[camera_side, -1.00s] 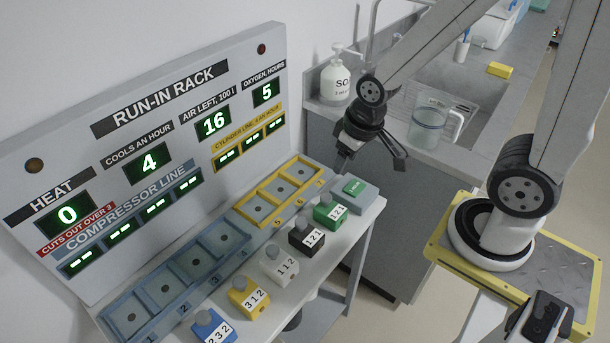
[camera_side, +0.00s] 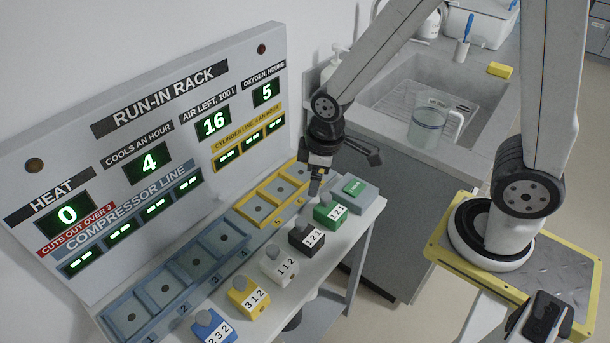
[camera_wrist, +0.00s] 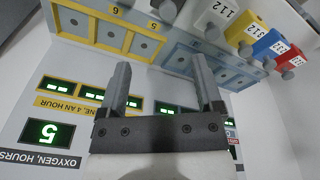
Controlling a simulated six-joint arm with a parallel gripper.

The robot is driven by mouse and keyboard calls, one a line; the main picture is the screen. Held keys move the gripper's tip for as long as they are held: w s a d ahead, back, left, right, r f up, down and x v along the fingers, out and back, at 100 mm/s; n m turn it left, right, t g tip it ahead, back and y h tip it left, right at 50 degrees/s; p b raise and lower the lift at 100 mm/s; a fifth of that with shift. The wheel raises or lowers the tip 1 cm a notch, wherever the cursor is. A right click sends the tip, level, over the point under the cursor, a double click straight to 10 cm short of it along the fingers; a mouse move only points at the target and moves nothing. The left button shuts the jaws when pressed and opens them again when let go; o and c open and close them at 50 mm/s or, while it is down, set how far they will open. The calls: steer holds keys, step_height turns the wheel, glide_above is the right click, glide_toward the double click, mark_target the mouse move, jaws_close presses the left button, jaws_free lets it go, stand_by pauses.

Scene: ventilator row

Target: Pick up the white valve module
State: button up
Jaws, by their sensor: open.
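The white valve module (camera_side: 277,268), labelled 1 1 2 with a grey knob on top, stands on the front shelf between the yellow and black modules. In the wrist view it shows near the top edge (camera_wrist: 220,16), right of centre. My gripper (camera_side: 316,190) is open and empty, above the back of the shelf near the yellow-framed slots, behind and to the right of the white module and higher than it. In the wrist view the two fingers (camera_wrist: 162,75) stand apart with nothing between them.
The yellow module (camera_side: 249,298), blue module (camera_side: 214,328), black module (camera_side: 306,238) and green module (camera_side: 331,212) share the row. Empty blue-framed slots (camera_side: 222,238) and yellow-framed slots (camera_side: 257,209) lie behind. The run-in rack panel (camera_side: 150,110) rises at the back.

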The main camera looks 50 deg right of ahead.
mark_target(272, 249)
steer(key=a+f+n, duration=0.2)
steer(key=a+n, duration=0.2)
steer(key=w+a+f+n+g, duration=0.1)
steer(key=a+f+n, duration=0.2)
steer(key=w+a+f+n, duration=0.1)
steer(key=a+f+n, duration=0.1)
steer(key=a+n, duration=0.2)
steer(key=shift+w+a+f+n+g, duration=0.1)
steer(key=shift+a+f+n+g, duration=0.2)
steer(key=shift+f, duration=0.05)
steer(key=shift+f, duration=0.1)
steer(key=shift+f, duration=1.2)
steer(key=shift+f, duration=0.1)
steer(key=shift+d+f, duration=0.1)
steer(key=shift+f, duration=2.4)
jaws_close()
